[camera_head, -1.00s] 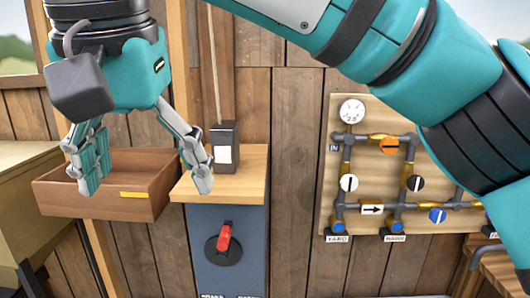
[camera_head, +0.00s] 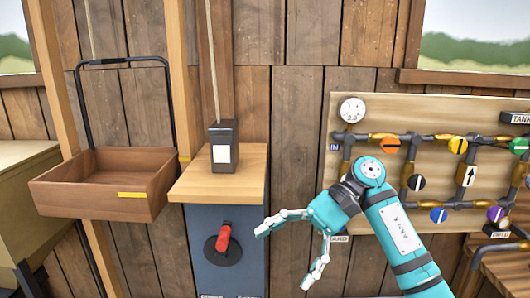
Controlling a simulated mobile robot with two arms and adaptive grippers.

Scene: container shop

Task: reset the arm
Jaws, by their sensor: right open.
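My right gripper (camera_head: 284,257) is in the lower middle of the head view. Its two fingers are spread apart and nothing is between them. It hangs in front of the plank wall, just right of the blue-grey cabinet. My right arm (camera_head: 400,235), teal with black bands, comes in from the lower right and covers the lower left part of the pipe board (camera_head: 340,190). My left gripper is not in the picture.
A red lever (camera_head: 224,238) sits on the cabinet (camera_head: 200,260) front, left of the gripper. A dark box (camera_head: 224,158) with a white label stands on the wooden top (camera_head: 190,187). An empty-looking brown tray (camera_head: 90,205) is at left. Coloured valve handles and a gauge (camera_head: 351,110) are on the board.

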